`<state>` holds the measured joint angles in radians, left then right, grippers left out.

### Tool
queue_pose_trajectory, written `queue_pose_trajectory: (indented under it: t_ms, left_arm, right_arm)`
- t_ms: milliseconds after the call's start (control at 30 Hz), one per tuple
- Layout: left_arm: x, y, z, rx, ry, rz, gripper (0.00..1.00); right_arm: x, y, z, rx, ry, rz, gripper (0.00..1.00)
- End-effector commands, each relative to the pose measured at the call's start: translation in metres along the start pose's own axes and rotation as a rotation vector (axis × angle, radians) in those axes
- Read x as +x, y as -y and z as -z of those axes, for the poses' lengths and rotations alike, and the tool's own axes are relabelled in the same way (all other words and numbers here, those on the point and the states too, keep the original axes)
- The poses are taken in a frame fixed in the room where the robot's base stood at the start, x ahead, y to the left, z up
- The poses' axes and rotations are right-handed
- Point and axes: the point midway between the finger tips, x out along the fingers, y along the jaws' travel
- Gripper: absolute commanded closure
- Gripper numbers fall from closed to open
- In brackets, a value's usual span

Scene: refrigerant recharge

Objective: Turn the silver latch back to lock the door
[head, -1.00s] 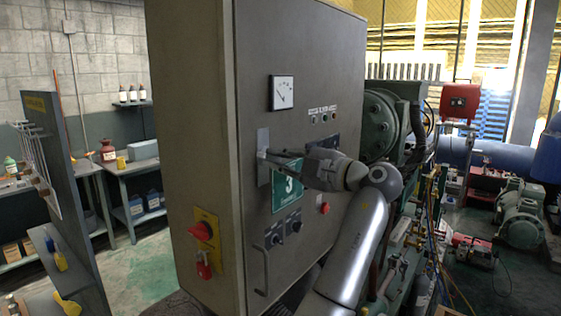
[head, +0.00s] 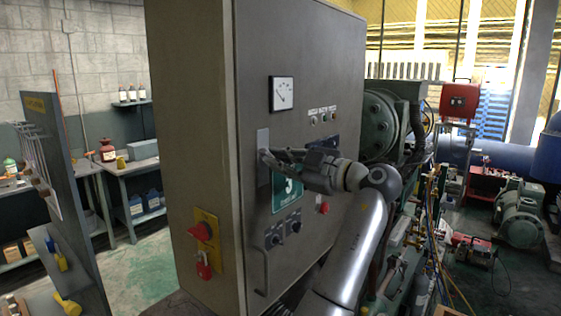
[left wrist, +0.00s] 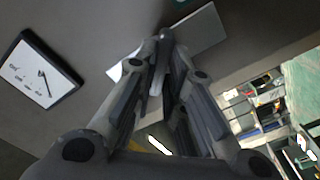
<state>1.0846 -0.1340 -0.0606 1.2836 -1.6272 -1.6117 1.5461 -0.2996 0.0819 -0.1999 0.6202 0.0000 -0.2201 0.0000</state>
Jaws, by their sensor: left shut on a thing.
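The grey cabinet door (head: 345,60) stands upright and looks flush with its frame. The silver latch's pale plate (head: 263,140) is on the left part of the door; it also shows in the left wrist view (left wrist: 200,30). My left gripper (head: 267,156) reaches it from the right, its fingers shut on the silver latch (left wrist: 157,72) in front of the plate. The fingers hide most of the latch in the head view, so I cannot tell its exact angle there. My right gripper is not in view.
A dial gauge (head: 282,94) is above the latch. A green sign (head: 287,196), a vertical door handle (head: 261,270) and knobs are below. A red switch on a yellow plate (head: 207,232) is on the cabinet's side. Machinery stands to the right.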

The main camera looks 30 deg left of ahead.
Motion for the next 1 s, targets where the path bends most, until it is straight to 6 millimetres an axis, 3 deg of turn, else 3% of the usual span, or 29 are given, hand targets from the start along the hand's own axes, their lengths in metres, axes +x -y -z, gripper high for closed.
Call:
queue_pose_trajectory:
  t_ms: [333,767,1000]
  left_arm:
    - [0.000,0.001,-0.001,0.337,0.003,0.004,1.00]
    - [0.000,0.002,-0.002,0.410,0.003,0.005,1.00]
    - [0.000,0.001,-0.001,0.646,0.003,0.005,1.00]
  right_arm:
    - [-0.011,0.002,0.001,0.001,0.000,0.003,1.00]
    - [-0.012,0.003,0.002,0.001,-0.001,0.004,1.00]
    - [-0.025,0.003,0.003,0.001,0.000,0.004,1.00]
